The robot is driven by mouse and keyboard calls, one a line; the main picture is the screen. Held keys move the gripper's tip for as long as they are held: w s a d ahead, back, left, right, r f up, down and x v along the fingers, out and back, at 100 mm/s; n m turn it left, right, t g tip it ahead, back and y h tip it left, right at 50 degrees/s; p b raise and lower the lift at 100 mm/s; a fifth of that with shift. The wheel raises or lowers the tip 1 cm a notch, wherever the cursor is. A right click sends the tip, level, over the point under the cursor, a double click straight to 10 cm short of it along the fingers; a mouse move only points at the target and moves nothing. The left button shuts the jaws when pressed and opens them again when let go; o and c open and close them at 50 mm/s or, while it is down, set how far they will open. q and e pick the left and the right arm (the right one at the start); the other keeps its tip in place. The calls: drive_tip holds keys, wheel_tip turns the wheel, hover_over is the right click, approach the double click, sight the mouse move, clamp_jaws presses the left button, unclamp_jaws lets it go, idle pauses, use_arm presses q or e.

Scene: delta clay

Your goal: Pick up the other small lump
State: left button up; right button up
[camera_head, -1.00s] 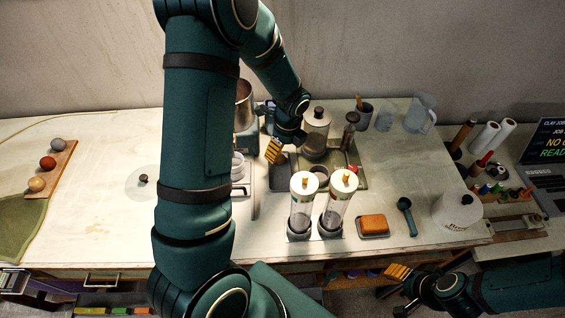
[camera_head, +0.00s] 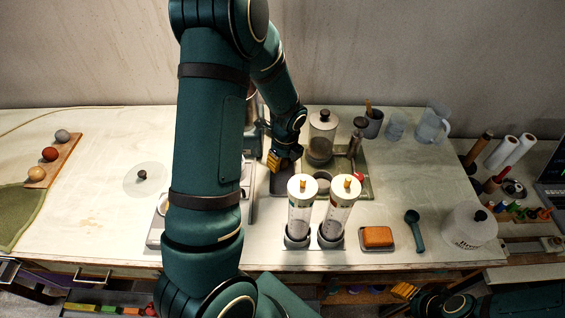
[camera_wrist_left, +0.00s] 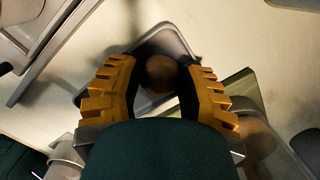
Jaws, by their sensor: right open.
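A small brown round lump (camera_wrist_left: 160,72) lies over a dark tray (camera_wrist_left: 168,38) in the left wrist view. My left gripper (camera_wrist_left: 160,75) has its two yellow fingers on either side of the lump; whether they touch it is unclear. In the head view my left gripper (camera_head: 284,160) points down over the dark tray (camera_head: 284,183), left of the lidded jar, and the lump is hidden there. My right gripper (camera_head: 405,290) is open and empty below the table's front edge.
Two clear tubes (camera_head: 300,215) (camera_head: 338,215) stand just in front of the tray. A lidded jar (camera_head: 321,145) is right of it. An orange block (camera_head: 378,237) and a scoop (camera_head: 413,228) lie further right. Three balls sit on a wooden board (camera_head: 55,160) at left.

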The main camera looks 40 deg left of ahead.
use_arm(q)
clamp_jaws()
drive_tip(key=shift+c, duration=1.9)
unclamp_jaws()
